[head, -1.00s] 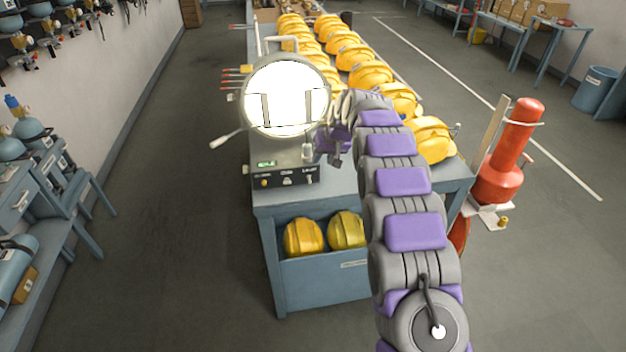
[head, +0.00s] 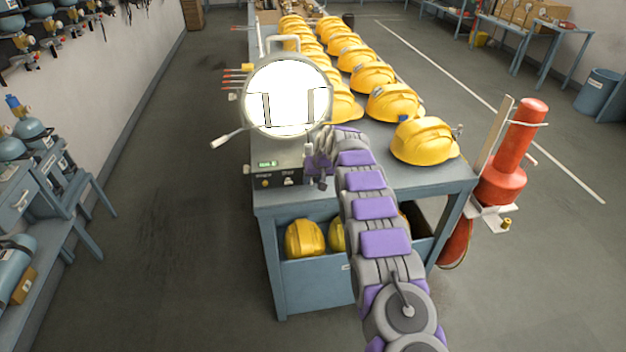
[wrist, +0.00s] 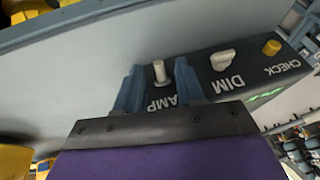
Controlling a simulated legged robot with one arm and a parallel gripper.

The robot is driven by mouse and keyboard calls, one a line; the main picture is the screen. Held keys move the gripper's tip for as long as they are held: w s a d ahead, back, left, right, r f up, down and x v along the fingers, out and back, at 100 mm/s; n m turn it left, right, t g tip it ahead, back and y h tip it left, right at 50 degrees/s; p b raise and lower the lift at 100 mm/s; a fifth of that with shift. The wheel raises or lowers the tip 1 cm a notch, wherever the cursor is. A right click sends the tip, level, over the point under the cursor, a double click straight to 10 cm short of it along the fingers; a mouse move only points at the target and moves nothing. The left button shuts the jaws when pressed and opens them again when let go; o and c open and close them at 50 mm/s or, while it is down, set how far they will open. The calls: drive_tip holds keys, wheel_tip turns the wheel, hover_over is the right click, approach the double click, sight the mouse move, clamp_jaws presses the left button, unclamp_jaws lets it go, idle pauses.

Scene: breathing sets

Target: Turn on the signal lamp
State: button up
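The signal lamp (head: 287,95) stands on the near end of the table, with a round, bright white face and a handle on top. In the wrist view, upside down, the pale LAMP toggle (wrist: 159,72) stands between the two blue fingers of my gripper (wrist: 158,66). The fingers are apart, with a gap on each side of the toggle. The white DIM knob (wrist: 223,59) and yellow CHECK button (wrist: 271,47) are to the right.
Yellow helmets (head: 424,141) fill the blue table (head: 440,177) behind and right of the lamp, and more sit in the shelf below. A red cylinder (head: 512,150) stands at the table's right. The floor (head: 165,190) to the left is clear.

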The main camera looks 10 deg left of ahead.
drive_tip(key=shift+f, duration=0.15)
drive_tip(key=shift+c, duration=0.5)
clamp_jaws()
